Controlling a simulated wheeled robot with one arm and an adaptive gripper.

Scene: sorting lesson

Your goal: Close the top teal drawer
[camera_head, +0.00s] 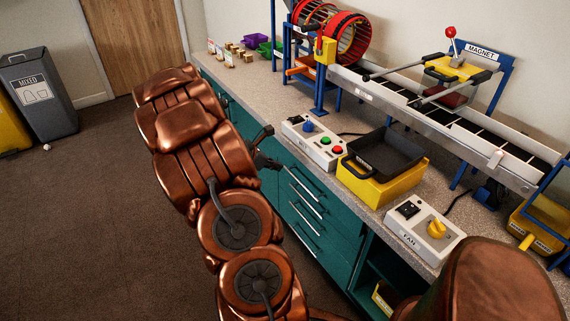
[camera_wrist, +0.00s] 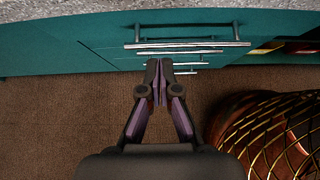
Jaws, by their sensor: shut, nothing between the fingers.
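The teal drawers (camera_head: 318,195) are set under the grey counter, stacked with silver bar handles. In the wrist view the top teal drawer (camera_wrist: 190,29) lies just under the counter edge, its long handle (camera_wrist: 215,44) crossing the picture. I see no open drawer interior; the top drawer looks flush or nearly so, but a small gap cannot be ruled out. My gripper (camera_wrist: 159,70) is shut and empty, its tips just below the top handle in the picture, over the lower handles. Whether it touches is unclear. In the head view my gripper (camera_head: 275,163) is small beside the drawer fronts.
The counter (camera_head: 262,92) carries a control box (camera_head: 313,143), a yellow bin with a dark tray (camera_head: 385,155), a fan switch box (camera_head: 425,228) and a conveyor (camera_head: 450,125). An open shelf (camera_head: 375,265) is right of the drawers. The brown floor (camera_head: 90,220) at left is clear.

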